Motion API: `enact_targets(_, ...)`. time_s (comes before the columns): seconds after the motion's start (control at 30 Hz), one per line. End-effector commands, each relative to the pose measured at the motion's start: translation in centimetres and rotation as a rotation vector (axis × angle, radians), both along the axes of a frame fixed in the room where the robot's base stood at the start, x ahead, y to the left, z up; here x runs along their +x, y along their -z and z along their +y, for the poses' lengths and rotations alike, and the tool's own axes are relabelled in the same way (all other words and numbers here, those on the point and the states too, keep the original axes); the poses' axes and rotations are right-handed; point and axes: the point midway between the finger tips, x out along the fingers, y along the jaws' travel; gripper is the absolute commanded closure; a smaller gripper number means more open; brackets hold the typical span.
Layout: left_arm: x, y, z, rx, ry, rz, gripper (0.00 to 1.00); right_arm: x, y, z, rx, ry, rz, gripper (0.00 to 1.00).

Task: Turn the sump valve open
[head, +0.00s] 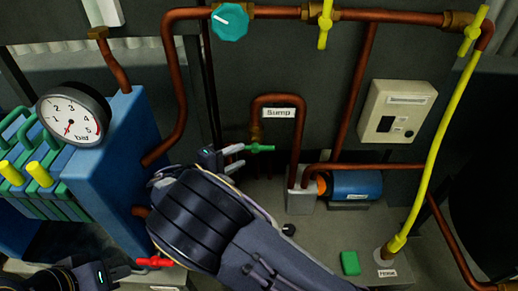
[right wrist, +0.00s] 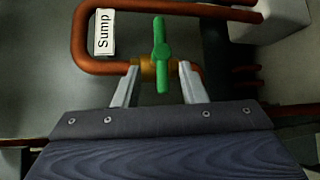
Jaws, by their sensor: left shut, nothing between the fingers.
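The sump valve has a green handle (head: 260,148) on a copper pipe near the "Sump" label (head: 279,112). The handle lies crosswise to its pipe. In the right wrist view the green handle (right wrist: 160,55) stands upright in the picture, over a brass body, between the two fingertips. My right gripper (head: 234,158) is open, with one finger on each side of the valve; I cannot tell whether either finger touches it. My left gripper (head: 122,272) is shut and empty at the lower left, near a red handle.
A blue box with a gauge (head: 72,116) and the red handle (head: 154,262) are at left. A teal knob (head: 229,21) and yellow valves (head: 325,25) sit along the top pipe. A blue motor (head: 356,185), green block (head: 350,263) and yellow hose (head: 436,140) are at right.

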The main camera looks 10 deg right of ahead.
Motion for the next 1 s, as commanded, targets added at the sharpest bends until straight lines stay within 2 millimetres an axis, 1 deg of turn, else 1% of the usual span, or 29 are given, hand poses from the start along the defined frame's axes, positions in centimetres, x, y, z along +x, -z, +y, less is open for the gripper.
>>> enact_targets(0.3, 0.0, -0.4, 0.0, 0.0, 0.0, 0.0, 1.0, 2.5, 0.9, -4.3, 0.001, 0.007, 0.005, 0.62)
enact_targets(0.4, 0.0, -0.4, 0.0, 0.0, 0.0, 0.0, 1.0, 3.2, 1.1, -5.3, 0.001, 0.006, 0.006, 0.62)
enact_targets(0.57, 0.0, -0.5, 0.0, 0.0, 0.0, 0.0, 1.0, 3.7, 1.4, -6.1, 0.001, 0.004, 0.005, 0.62)
enact_targets(0.8, 0.0, -0.4, 0.0, 0.0, 0.0, 0.0, 1.0, 3.8, 1.4, -6.2, 0.002, 0.003, 0.005, 0.62)
enact_targets(0.83, 0.0, -0.4, 0.0, 0.0, 0.0, 0.0, 1.0, 3.8, 1.4, -6.2, 0.002, 0.003, 0.005, 0.63)
enact_targets(0.87, 0.0, -0.4, 0.0, 0.0, 0.0, 0.0, 1.0, 3.8, 1.4, -6.2, 0.003, 0.003, 0.006, 0.67)
enact_targets(1.0, 0.0, -0.4, 0.0, 0.0, 0.0, 0.0, 1.0, 3.8, 1.4, -6.2, 0.003, 0.003, 0.006, 0.86)
